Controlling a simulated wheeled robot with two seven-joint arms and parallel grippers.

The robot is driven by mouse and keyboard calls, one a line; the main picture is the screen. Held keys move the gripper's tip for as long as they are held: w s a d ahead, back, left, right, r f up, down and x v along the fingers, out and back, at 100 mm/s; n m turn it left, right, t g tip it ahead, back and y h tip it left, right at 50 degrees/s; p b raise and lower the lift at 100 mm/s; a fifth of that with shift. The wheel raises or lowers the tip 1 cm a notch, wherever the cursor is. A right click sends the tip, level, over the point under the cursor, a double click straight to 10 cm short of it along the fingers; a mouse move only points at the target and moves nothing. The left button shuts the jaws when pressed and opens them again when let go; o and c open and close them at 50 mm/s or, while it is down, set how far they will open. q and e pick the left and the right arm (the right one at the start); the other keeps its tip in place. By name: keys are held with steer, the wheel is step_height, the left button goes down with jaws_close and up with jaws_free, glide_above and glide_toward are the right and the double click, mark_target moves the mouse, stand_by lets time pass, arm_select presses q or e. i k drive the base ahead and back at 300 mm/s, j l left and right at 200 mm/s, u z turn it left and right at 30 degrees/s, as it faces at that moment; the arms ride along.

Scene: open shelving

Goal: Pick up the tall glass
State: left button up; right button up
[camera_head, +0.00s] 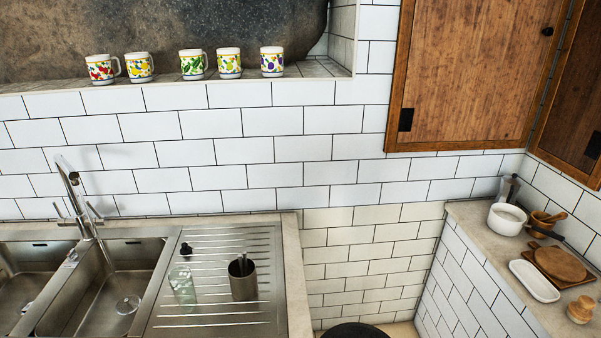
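A tall clear glass (182,286) stands upright on the ribbed steel drainboard (215,322), to the right of the sink basin. A small dark-topped item (186,249) shows just behind it, and I cannot tell exactly what it is. Neither of my grippers is in view. Nothing touches the glass from my side.
A dark metal cup holding utensils (243,281) stands just right of the glass. A steel faucet (76,195) rises behind the sink basins (118,280) on the left. A white pot (506,219), a white dish (534,281) and wooden boards (560,263) occupy the right counter.

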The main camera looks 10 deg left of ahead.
mark_target(180, 280)
steer(key=u, duration=1.55)
steer(key=i+j+z, duration=0.1)
steer(key=j, duration=0.15)
steer(key=j+z, duration=0.1)
steer(key=i+j, duration=0.05)
steer(key=j, duration=0.05)
